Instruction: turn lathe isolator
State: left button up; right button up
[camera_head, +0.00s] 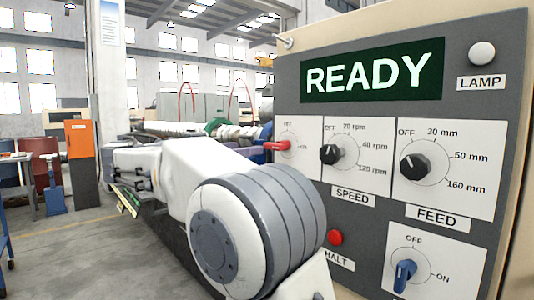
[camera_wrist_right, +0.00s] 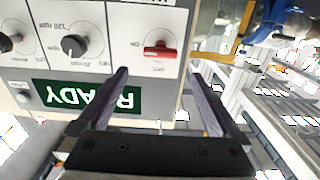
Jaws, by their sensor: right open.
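A red switch handle (camera_head: 277,146) sits at the upper left of the grey control panel (camera_head: 460,110), with OFF above it and ON to its right. Its name label is hidden behind my right arm in the head view. The handle also shows in the right wrist view (camera_wrist_right: 160,50), upside down and lying roughly level. My right gripper (camera_wrist_right: 158,70) is open and empty, its two fingers pointing at the panel on either side of the red handle's line, apart from it. A blue OFF/ON knob (camera_head: 404,276) sits at the lower right. My left gripper is not in view.
The panel also bears a green READY display (camera_head: 373,71), a lamp (camera_head: 482,54), a speed knob (camera_head: 331,154), a feed knob (camera_head: 413,166) and a red halt button (camera_head: 335,237). An orange cabinet (camera_head: 79,140) stands far left on open floor.

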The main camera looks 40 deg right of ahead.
aim_at(271, 146)
jog(key=d, duration=0.3)
jog(key=d+p, duration=0.1)
jog(key=d, duration=0.5)
jog(key=shift+w+d, duration=0.1)
jog(key=shift+w, duration=0.25)
jog(key=shift+c, duration=0.3)
jog(key=c, duration=1.2)
